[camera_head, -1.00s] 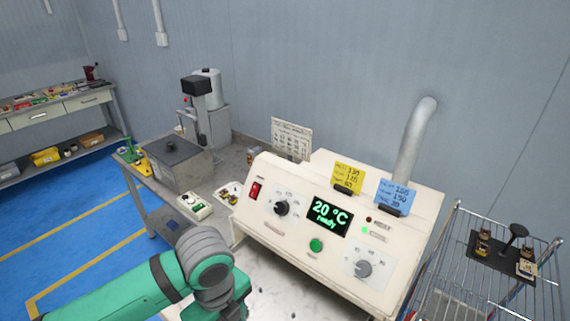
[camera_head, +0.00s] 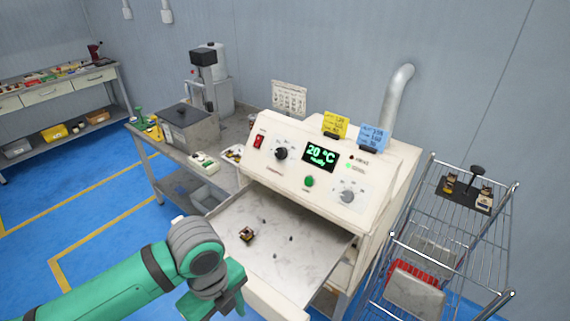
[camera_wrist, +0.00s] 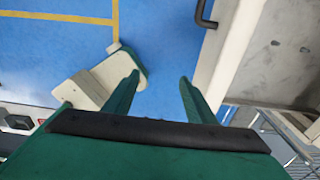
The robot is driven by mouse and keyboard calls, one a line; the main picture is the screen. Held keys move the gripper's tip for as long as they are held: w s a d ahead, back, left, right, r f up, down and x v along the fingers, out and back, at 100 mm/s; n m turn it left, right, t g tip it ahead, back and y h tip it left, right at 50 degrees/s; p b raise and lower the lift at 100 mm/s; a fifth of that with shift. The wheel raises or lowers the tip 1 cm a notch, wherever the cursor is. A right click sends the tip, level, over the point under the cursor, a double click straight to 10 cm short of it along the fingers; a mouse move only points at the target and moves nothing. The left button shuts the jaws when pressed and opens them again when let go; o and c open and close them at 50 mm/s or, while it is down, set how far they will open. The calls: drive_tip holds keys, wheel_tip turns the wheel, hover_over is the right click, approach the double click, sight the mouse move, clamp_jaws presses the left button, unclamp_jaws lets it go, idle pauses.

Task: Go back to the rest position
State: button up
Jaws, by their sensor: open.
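My gripper (camera_wrist: 160,90) is open and empty in the wrist view, with its two green fingers apart over the blue floor. In the head view my green arm comes in from the lower left, and its grey wrist is left of the oven's pulled-out drawer. The white oven (camera_head: 310,165) shows 20 °C and "ready". Its drawer (camera_head: 285,255) is out, and one small dark and tan part (camera_head: 247,234) lies on it. The drawer's edge and handle also show at the right of the wrist view (camera_wrist: 285,70).
A wire rack cart (camera_head: 435,240) stands at the right with a dark tray of small parts (camera_head: 465,193) on top. A grey side table (camera_head: 165,165) with several items is behind my arm. A workbench (camera_head: 60,85) stands at the far left. Blue floor is free at the left.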

drive_tip(key=s+d+f+g+h, duration=0.1)
drive_tip(key=s+d+f+h, duration=0.2)
drive_tip(key=s, duration=0.4)
drive_tip(key=s+d+f+g+h, duration=0.1)
drive_tip(key=s+f+h, duration=0.25)
drive_tip(key=s, duration=0.45)
drive_tip(key=s+d+r+n+t+h, duration=0.2)
drive_tip(key=s+d+n+t+h, duration=0.3)
drive_tip(key=d+t+h, duration=0.15)
wheel_tip(320, 180, down, 7)
drive_tip(key=w+d+n+t+y, duration=0.1)
drive_tip(key=d+n+t+y, duration=0.1)
drive_tip(key=n+t+y, duration=0.9)
drive_tip(key=shift+w+n+y, duration=0.3)
drive_tip(key=shift+n+y, duration=1)
drive_tip(key=shift+n, duration=3.6)
drive_tip(key=shift+t, duration=0.25)
